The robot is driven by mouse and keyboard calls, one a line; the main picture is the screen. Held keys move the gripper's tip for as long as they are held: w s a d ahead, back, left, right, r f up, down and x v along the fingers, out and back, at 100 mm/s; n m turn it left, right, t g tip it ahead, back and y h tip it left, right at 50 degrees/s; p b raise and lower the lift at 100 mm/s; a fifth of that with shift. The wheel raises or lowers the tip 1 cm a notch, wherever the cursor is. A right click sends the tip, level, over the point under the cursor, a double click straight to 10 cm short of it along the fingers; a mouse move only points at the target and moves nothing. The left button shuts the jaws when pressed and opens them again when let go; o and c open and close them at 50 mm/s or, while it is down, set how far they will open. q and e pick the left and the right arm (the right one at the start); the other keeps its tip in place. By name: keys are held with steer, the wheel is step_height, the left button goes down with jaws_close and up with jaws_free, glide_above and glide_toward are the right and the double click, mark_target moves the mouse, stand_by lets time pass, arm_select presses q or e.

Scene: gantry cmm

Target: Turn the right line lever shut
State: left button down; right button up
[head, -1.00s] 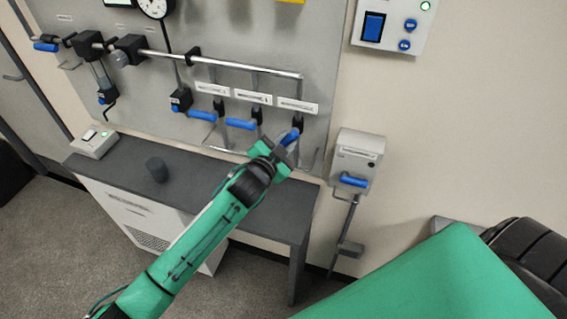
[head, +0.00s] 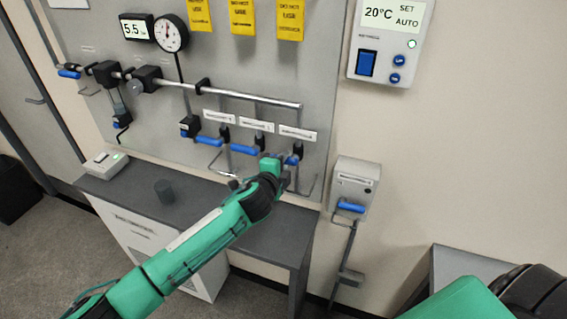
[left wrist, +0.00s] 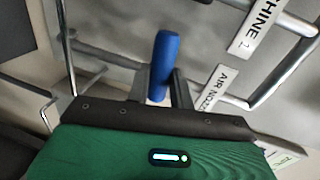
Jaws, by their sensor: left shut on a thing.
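The right line lever (head: 293,160) is a small blue handle under the rightmost white label on the grey wall panel. My left gripper (head: 287,163) reaches up to it from the lower left and is shut on it, hiding part of the handle. In the left wrist view, a blue handle (left wrist: 163,62) stands up beyond the dark edge of my green gripper body, beside a label reading "AIR NOZZLE". My right gripper is out of view.
Two other blue levers, the middle one (head: 244,150) and the left one (head: 209,141), lie roughly level beside it. A chrome pipe (head: 240,95) runs above. A dark bench (head: 225,215) is below. A wall box (head: 354,185) with a blue handle hangs to the right.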

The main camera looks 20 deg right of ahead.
arm_select(q)
steer(key=shift+r+m, duration=0.15)
steer(key=shift+m, duration=0.15)
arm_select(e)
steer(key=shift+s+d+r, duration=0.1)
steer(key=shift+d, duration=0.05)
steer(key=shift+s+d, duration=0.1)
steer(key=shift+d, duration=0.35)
arm_select(q)
steer(key=c, duration=1.2)
jaws_free()
steer(key=shift+c, duration=0.2)
steer(key=shift+s, duration=0.1)
steer(key=b+v, duration=0.4)
steer(key=v, duration=0.9)
steer(key=shift+s+a, duration=0.15)
steer(key=shift+s, duration=0.15)
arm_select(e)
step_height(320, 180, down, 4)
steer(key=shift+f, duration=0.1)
